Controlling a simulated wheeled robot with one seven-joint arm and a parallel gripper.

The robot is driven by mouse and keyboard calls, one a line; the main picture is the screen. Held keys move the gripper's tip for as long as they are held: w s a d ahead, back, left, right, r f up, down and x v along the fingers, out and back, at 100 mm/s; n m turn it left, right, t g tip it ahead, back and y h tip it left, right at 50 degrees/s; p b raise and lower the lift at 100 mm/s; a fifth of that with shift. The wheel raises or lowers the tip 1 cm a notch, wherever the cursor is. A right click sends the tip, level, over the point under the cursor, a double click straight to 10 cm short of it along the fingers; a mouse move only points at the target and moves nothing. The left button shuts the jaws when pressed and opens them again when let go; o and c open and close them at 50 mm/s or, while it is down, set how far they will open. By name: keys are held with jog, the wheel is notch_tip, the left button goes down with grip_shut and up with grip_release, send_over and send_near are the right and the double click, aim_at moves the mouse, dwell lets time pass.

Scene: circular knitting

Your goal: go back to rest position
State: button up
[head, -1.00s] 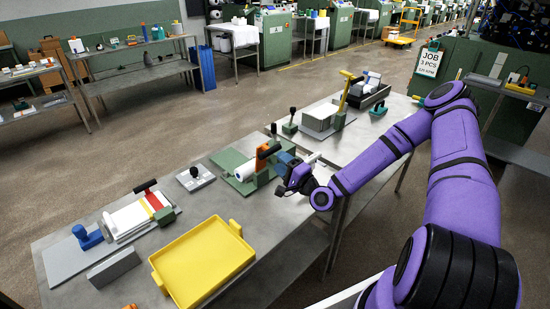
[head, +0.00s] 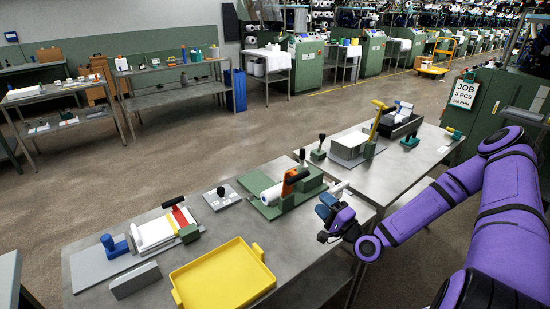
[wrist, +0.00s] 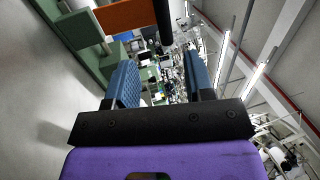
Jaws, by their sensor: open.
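My purple arm (head: 435,208) comes in from the right in the head view and reaches over the near tables. My gripper (head: 327,207) is above the right end of the front table, close to the gap between the two tables. Its blue fingers are apart with nothing between them; they also show apart in the wrist view (wrist: 160,82). The green fixture (head: 268,200) with the orange-handled clamp (head: 290,181) is just left of and beyond the gripper, apart from it. A white cylinder (head: 339,187) shows just behind the gripper.
A yellow tray (head: 225,276) lies on the front table (head: 90,275), left of the gripper. A white block fixture with a red and yellow part (head: 158,230) is further left. The second table (head: 385,172) carries a grey box (head: 350,146) and a dark bin (head: 402,124).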

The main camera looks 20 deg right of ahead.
jog(key=s+d+r+n+g+h, duration=0.25)
jog(key=r+n+g+h, duration=0.35)
jog(key=r, duration=0.5)
jog(key=s+d+r+n+g+h, duration=0.1)
jog(key=s+r+n+g+h, duration=0.25)
jog(key=r+n+g, duration=0.6)
jog(key=s+a+r+m+t+y, duration=0.1)
jog(key=s+a+r, duration=0.1)
jog(key=s+r, duration=0.6)
jog(key=s+a+r+m+y, duration=0.1)
jog(key=s+a+r, duration=0.2)
jog(key=s+r, duration=0.5)
jog(key=s, duration=0.5)
jog(key=shift+s+a+t, duration=0.15)
jog(key=shift+a+t, duration=0.15)
jog(key=shift+t, duration=0.05)
dwell(0.7)
